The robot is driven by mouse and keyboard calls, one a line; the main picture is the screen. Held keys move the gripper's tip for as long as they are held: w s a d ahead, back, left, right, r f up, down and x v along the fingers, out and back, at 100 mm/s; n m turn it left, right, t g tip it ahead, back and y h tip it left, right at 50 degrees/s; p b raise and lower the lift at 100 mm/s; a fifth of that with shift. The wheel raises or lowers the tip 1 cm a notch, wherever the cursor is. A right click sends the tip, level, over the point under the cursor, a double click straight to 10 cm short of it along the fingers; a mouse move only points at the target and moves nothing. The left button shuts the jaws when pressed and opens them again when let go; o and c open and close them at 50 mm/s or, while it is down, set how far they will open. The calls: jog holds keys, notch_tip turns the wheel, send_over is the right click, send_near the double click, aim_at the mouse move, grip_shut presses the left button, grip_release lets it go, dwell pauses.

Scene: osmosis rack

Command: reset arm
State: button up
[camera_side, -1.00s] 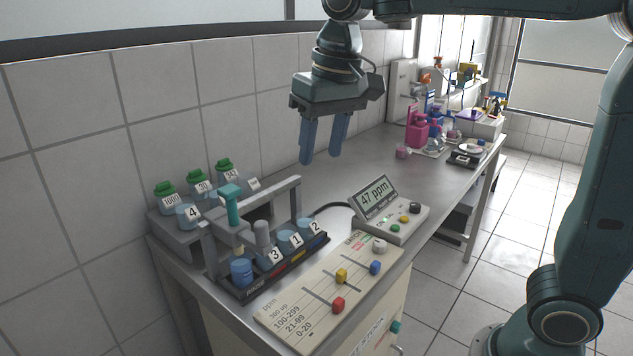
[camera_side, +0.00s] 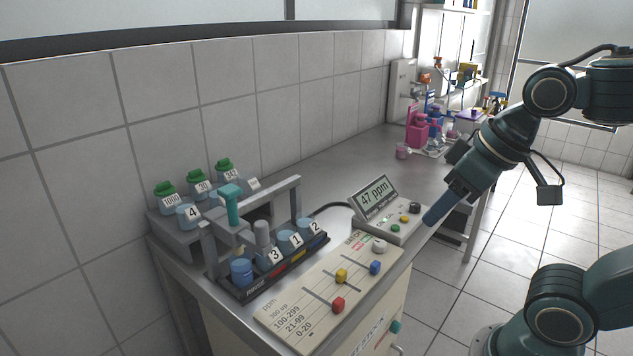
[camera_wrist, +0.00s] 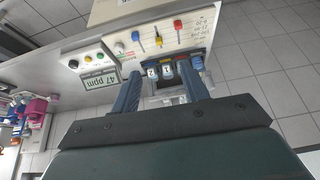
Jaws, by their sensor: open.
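My gripper (camera_side: 437,207) is at the right of the side view, tilted, with its blue fingers pointing down-left near the front edge of the bench by the meter. In the wrist view my gripper (camera_wrist: 160,88) shows two blue fingers apart with nothing held between them. The meter (camera_side: 392,212) reads 47 ppm and also shows in the wrist view (camera_wrist: 97,82). The slider panel (camera_side: 325,290) with red, yellow and blue knobs lies in front of the rack. The rack (camera_side: 290,266) holds beakers numbered 3, 1 and 2 and a teal-topped probe (camera_side: 230,204).
Green-capped bottles (camera_side: 197,182) and beaker 4 (camera_side: 189,216) stand on a stepped stand at the left back. Pink bottles (camera_side: 418,130) and other ware stand at the far end of the bench. The bench top (camera_side: 335,170) behind the meter is clear.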

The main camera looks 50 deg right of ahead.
jog(key=shift+s+d+f, duration=0.1)
jog(key=shift+s+f, duration=0.35)
